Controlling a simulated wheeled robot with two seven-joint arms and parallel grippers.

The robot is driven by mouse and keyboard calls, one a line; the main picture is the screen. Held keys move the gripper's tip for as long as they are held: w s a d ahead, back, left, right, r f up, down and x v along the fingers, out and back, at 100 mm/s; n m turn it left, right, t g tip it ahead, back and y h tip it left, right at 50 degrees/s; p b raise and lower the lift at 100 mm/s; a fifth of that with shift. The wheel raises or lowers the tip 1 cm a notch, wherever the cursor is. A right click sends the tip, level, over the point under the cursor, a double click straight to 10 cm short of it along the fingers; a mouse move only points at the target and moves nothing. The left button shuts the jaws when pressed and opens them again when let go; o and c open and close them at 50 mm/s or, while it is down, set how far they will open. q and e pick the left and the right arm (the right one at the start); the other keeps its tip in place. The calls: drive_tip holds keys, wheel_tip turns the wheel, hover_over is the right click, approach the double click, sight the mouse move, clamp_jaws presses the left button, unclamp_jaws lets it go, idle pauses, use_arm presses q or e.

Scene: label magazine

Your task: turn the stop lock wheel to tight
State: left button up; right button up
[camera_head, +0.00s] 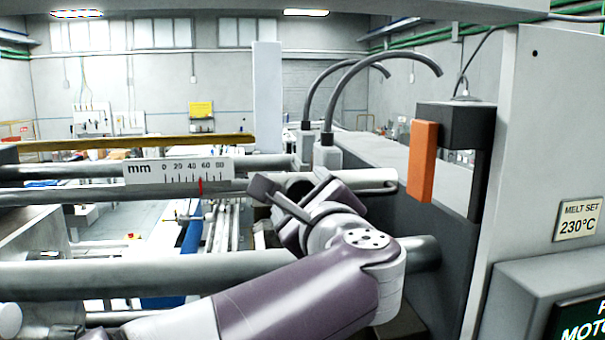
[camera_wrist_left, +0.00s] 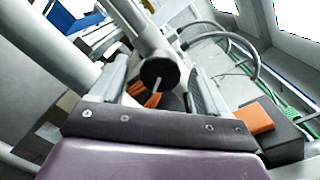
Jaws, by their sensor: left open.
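The stop lock wheel appears to be the dark round knob (camera_wrist_left: 160,74) on the end of a grey bar in the left wrist view. In the head view my left gripper (camera_head: 283,207) is at the rails, right of the mm scale, and largely hides the wheel. No tight marking is readable. My right gripper is not in view.
The mm scale (camera_head: 178,170) has a red pointer (camera_head: 200,187) between 40 and 60. Grey rails (camera_head: 130,275) cross at left. An orange block (camera_head: 422,160) hangs on a black bracket at right. Two curved hoses (camera_head: 340,85) rise behind the gripper. A "MELT SET 230°C" plate (camera_head: 578,219) is far right.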

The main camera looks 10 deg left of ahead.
use_arm(q)
drive_tip(key=shift+w, duration=0.4)
drive_tip(key=shift+s, duration=0.1)
drive_tip(key=shift+a, duration=0.1)
drive_tip(key=c, duration=1)
drive_tip(key=shift+c, duration=0.2)
drive_tip(key=shift+f, duration=0.1)
